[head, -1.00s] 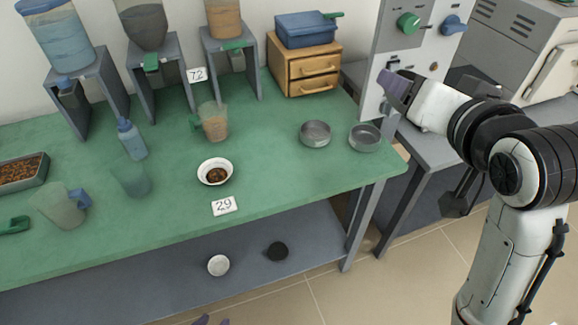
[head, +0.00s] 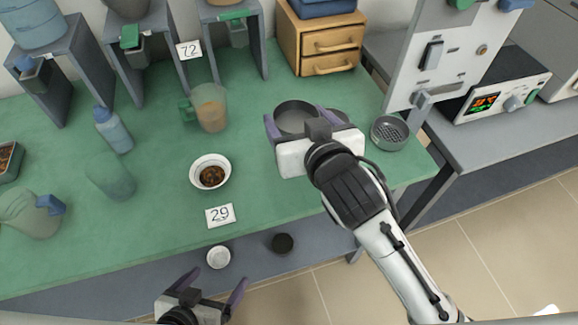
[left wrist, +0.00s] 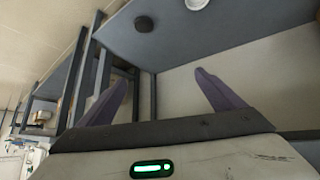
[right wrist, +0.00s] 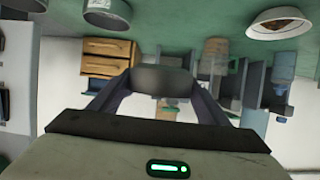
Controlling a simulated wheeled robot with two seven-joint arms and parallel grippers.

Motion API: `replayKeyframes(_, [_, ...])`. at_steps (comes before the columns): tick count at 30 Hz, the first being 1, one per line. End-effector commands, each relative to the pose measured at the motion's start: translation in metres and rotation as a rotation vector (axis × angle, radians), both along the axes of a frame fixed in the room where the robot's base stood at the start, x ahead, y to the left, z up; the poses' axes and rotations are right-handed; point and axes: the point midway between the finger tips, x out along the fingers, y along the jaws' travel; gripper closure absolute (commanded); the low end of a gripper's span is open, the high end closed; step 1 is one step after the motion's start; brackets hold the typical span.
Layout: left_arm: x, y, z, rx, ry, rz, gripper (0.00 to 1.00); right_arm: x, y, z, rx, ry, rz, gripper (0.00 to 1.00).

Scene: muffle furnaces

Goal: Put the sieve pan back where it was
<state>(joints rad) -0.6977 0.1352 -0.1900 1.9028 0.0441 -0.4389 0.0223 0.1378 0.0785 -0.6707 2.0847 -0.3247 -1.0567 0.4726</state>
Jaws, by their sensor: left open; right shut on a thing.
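My right gripper (head: 316,122) is shut on a round grey pan (head: 297,117), which I take for the sieve pan, and holds it above the green table. The pan's grey side shows between the fingers in the right wrist view (right wrist: 162,79). Another round grey pan (head: 345,114) on the table is partly hidden behind this gripper. A third round pan (head: 391,132), with a perforated-looking bottom, stands near the table's right end. My left gripper (head: 205,290) is open and empty in front of the table, low in the head view.
Wooden drawers (head: 331,42) stand behind. A panel with knobs (head: 455,50) is at right. A small white dish (head: 218,257) is on the lower shelf.

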Motion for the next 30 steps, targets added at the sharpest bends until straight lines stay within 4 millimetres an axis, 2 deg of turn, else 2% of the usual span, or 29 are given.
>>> replayKeyframes(3, [0.001,0.0,-0.002,-0.001,-0.003,0.0,0.12,-0.005,0.011,-0.017,-0.017,-0.005,0.03,0.73])
replayKeyframes(12, [0.013,-0.001,-0.002,-0.003,-0.029,-0.001,0.12,-0.006,0.013,-0.07,-0.021,-0.004,0.035,0.73])
replayKeyframes(17, [0.014,-0.001,-0.002,-0.004,-0.033,0.0,0.12,-0.006,0.013,-0.08,-0.019,-0.005,0.034,0.73])
replayKeyframes(24, [0.012,-0.001,-0.008,-0.003,-0.029,-0.001,0.12,-0.006,0.013,-0.112,-0.02,-0.004,0.034,0.73])
replayKeyframes(30, [0.009,-0.001,-0.009,-0.003,-0.023,-0.001,0.12,-0.006,0.013,-0.113,-0.017,-0.006,0.035,0.73])
